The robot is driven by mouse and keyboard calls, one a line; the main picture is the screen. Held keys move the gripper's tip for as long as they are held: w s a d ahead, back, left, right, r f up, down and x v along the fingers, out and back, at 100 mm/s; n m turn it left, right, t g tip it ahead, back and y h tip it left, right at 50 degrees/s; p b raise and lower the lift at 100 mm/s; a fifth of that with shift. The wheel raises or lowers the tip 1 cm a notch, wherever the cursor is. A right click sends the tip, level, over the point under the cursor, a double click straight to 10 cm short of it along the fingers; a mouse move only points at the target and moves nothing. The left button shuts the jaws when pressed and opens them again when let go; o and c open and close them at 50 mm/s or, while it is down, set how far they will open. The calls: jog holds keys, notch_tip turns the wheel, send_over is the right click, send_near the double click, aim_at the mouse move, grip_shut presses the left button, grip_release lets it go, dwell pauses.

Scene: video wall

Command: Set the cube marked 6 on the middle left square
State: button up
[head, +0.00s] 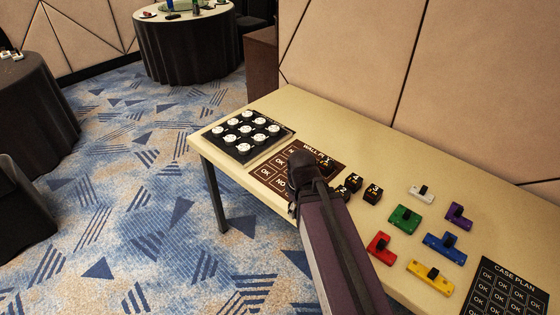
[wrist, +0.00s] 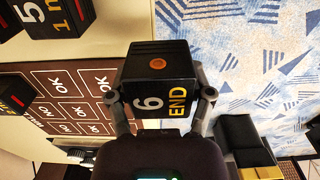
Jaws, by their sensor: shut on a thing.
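My gripper (wrist: 160,97) is shut on the black cube marked 6 (wrist: 150,88), which also bears the word END and an orange dot on another face. The fingers press on two opposite sides of the cube. The brown plan mat (wrist: 45,76) has squares marked OK or NO and shows beyond the cube to the left in the wrist view. In the head view the mat (head: 262,172) lies on the table, its right part hidden by my arm. The held cube is not clearly visible there. I cannot tell its height over the table.
Black cubes, one marked 3 (head: 372,193) and one marked 5 (wrist: 40,18), stand beside the mat. A black tray of white round pieces (head: 245,158) sits at the table's left end. Coloured blocks (head: 405,218) and a case plan mat (head: 480,297) lie to the right.

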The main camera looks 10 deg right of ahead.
jog(key=shift+a, duration=0.15)
jog(key=shift+w, duration=0.55)
jog(key=w+d, duration=0.1)
jog(key=w, duration=0.3)
jog(key=w+d, duration=0.1)
jog(key=w, duration=0.7)
jog(key=shift+w+d+r+p, duration=0.15)
jog(key=shift+d+r+p, duration=0.2)
jog(key=shift+d+p, duration=0.05)
jog(key=b, duration=0.1)
send_over(280, 162)
jog(key=s, duration=0.1)
jog(key=shift+s+f, duration=0.1)
jog(key=shift+f, duration=0.55)
jog(key=shift+w+f+b, duration=0.1)
jog(key=shift+w+b, duration=0.2)
jog(key=shift+w, duration=0.35)
notch_tip(280, 162, down, 4)
jog(key=b, duration=0.3)
jog(key=shift+r, duration=0.25)
